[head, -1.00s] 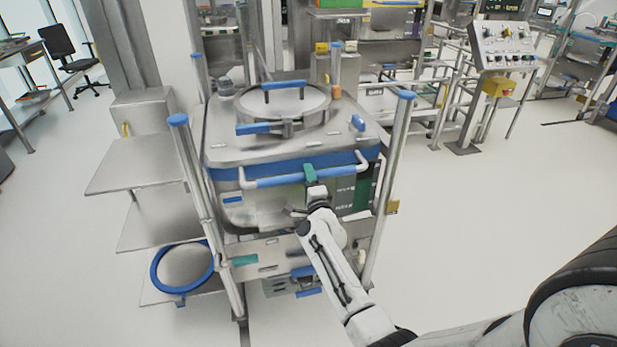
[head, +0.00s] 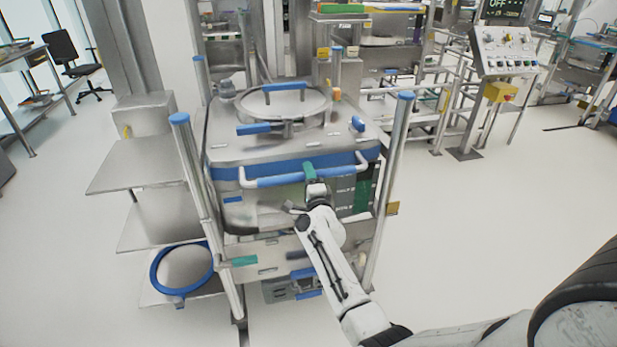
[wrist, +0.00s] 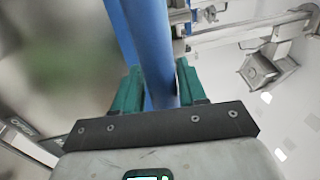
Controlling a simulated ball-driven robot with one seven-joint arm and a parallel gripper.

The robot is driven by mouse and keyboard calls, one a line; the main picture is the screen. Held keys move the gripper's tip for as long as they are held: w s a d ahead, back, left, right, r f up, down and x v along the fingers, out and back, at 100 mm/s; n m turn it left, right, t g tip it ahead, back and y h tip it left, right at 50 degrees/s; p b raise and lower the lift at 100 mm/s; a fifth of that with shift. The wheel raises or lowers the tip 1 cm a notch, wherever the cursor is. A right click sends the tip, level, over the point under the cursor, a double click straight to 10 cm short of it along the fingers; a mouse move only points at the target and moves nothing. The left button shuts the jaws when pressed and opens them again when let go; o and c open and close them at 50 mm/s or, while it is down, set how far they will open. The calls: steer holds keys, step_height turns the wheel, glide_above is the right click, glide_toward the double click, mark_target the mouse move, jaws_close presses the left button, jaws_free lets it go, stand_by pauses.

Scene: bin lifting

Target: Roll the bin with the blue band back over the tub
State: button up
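The steel bin with the blue band (head: 292,166) stands upright between metal posts in the middle of the head view. A round lid with blue handles is on its top. A blue-sleeved push bar (head: 275,181) runs across its front. My gripper (head: 310,172) is at this bar, right of its middle. In the wrist view the blue bar (wrist: 155,55) passes between the green fingers of my gripper (wrist: 160,92), which sit close on both sides of it. The tub cannot be made out for certain.
Steel shelves (head: 130,175) stand left of the bin, with a blue-rimmed ring (head: 182,268) on the lowest. A control console (head: 503,50) stands at the back right beside metal railings. The floor (head: 480,230) to the right is clear.

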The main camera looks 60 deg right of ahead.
steer(key=shift+o, duration=1)
steer(key=p+v, duration=0.1)
steer(key=v, duration=1)
steer(key=shift+p, duration=0.3)
steer(key=shift+w+f, duration=0.1)
steer(key=shift+w, duration=0.05)
steer(key=w+a+f+n+y, duration=0.2)
steer(key=a+f+n+y, duration=0.1)
steer(key=a+n+y, duration=0.65)
steer(key=w+a+f+n+y, duration=0.25)
steer(key=a+n+y, duration=0.35)
steer(key=a, duration=0.7)
steer(key=s+a+f+n+g, duration=0.4)
steer(key=s+a+n+g, duration=0.1)
steer(key=s+a+n, duration=0.25)
steer(key=s+a+n+g, duration=0.1)
steer(key=s+n+g, duration=0.1)
steer(key=s, duration=0.6)
steer(key=s+a+r+n+g, duration=0.1)
steer(key=s+a+n+g, duration=0.1)
steer(key=s+g, duration=0.3)
steer(key=s, duration=0.2)
steer(key=shift+s+a+r, duration=0.15)
steer(key=shift+s, duration=0.25)
